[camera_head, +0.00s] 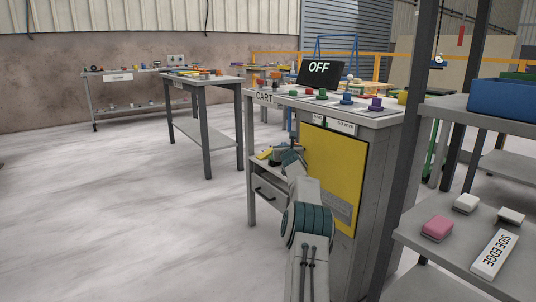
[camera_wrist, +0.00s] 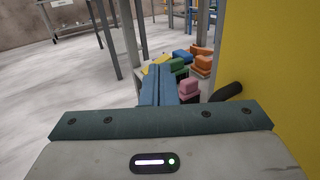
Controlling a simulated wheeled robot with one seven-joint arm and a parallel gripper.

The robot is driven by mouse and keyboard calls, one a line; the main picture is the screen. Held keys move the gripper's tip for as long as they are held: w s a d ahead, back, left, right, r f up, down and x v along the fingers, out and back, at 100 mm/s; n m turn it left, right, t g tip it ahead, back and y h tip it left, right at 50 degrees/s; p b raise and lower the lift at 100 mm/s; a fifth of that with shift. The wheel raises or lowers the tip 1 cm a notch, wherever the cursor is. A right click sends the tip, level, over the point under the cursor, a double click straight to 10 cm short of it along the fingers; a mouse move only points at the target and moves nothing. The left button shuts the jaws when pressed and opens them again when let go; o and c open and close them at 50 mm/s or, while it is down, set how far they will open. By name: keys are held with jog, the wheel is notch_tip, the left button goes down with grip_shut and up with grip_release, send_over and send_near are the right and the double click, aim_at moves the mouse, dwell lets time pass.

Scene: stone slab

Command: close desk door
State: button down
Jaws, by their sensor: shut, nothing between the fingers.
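The desk (camera_head: 268,97) has a yellow door (camera_head: 335,165) on the right part of its front. I cannot tell whether the door is flush or slightly ajar. My gripper (camera_head: 272,154) is in front of the desk, by the door's left side, with my arm crossing part of the door. In the wrist view its fingers (camera_wrist: 160,84) are together and empty. There the yellow door (camera_wrist: 282,65) fills the right side, with a dark handle (camera_wrist: 227,92) just right of the fingers. Contact between them does not show.
Several coloured blocks, including a green one (camera_wrist: 178,66) and a pink one (camera_wrist: 189,88), lie beyond my fingers. A drawer (camera_head: 268,194) is below left. A shelf rack (camera_head: 455,237) stands close on the right. The floor (camera_head: 120,210) to the left is free.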

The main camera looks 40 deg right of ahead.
jog(key=a+b, duration=0.1)
jog(key=a, duration=0.7)
jog(key=shift+a, duration=0.15)
jog(key=shift+r, duration=0.2)
